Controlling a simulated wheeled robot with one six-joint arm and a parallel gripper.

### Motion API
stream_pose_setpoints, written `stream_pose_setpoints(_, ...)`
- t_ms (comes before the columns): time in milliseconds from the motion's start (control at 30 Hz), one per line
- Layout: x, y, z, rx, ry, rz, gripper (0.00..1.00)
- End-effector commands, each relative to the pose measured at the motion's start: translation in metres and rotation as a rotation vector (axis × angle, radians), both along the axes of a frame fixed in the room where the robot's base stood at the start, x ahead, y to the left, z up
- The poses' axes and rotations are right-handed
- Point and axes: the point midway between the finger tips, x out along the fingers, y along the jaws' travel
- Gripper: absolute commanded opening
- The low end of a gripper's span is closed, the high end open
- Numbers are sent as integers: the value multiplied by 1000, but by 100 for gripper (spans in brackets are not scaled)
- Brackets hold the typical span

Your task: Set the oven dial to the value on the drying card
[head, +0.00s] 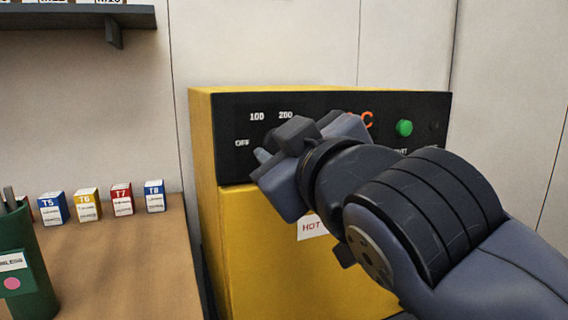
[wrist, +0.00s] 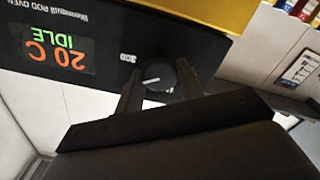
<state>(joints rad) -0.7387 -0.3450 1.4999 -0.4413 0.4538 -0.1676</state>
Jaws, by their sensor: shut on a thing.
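The yellow oven (head: 262,250) has a black control panel (head: 235,105) with printed OFF, 100 and 200 marks. My gripper (head: 275,148) is at the panel and hides the dial in the head view. In the wrist view, which is roughly upside down, the black dial (wrist: 165,74) sits between my two fingers (wrist: 158,84), and my gripper is shut on it. A white line on the dial points to picture left, below the 300 mark (wrist: 130,57); its exact value cannot be told. The oven display (wrist: 60,58) reads 20 C and IDLE. No card is readable as the drying card.
A green button (head: 404,128) is on the panel's right. The wooden bench (head: 130,265) at left holds several small labelled boxes (head: 122,198) and a green holder (head: 30,270). A dark shelf (head: 60,17) is above. A white sheet (wrist: 300,68) shows at right in the wrist view.

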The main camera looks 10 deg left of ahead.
Motion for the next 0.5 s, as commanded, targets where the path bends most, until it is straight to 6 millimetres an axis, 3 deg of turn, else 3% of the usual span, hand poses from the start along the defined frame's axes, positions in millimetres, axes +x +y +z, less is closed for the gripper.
stream_pose_setpoints(500,1,0,-4,363,227,-1,13)
